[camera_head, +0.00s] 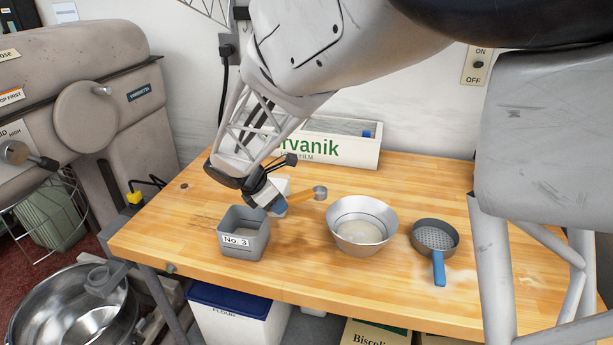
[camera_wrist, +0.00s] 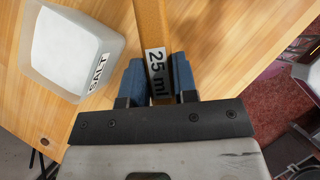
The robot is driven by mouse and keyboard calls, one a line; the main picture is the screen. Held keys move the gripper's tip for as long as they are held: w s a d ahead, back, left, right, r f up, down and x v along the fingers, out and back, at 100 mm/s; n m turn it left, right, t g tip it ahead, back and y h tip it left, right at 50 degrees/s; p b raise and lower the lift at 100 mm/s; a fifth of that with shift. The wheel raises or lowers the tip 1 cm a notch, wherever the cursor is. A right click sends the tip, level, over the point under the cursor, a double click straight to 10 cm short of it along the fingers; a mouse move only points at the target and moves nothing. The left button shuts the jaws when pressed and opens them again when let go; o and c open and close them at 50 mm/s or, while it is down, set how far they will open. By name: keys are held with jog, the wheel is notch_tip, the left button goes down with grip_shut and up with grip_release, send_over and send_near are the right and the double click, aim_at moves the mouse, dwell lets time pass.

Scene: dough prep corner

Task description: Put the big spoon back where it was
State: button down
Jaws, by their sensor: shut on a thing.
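The measuring spoon (camera_head: 302,196) has an orange handle and a small silver bowl pointing right. In the wrist view its handle (camera_wrist: 150,22) bears a "25 ml" label. My gripper (camera_head: 275,204) is shut on this handle, and its blue fingers (camera_wrist: 158,80) press it from both sides near the label. The spoon's bowl is out of the wrist view. The spoon is at the back left of the wooden table, between the grey "No. 3" tin (camera_head: 257,246) and the metal bowl (camera_head: 338,241). I cannot tell its height above the table.
A white salt container (camera_wrist: 75,50) stands beside the handle; my gripper partly hides it in the head view. The metal bowl holds pale powder. A sieve (camera_head: 435,238) with a blue handle lies to its right. A film box (camera_head: 350,150) stands behind.

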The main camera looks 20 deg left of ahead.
jog(key=c, duration=0.9)
grip_release()
jog(key=shift+r, duration=0.8)
jog(key=shift+v, duration=2.6)
jog(key=shift+f, duration=0.1)
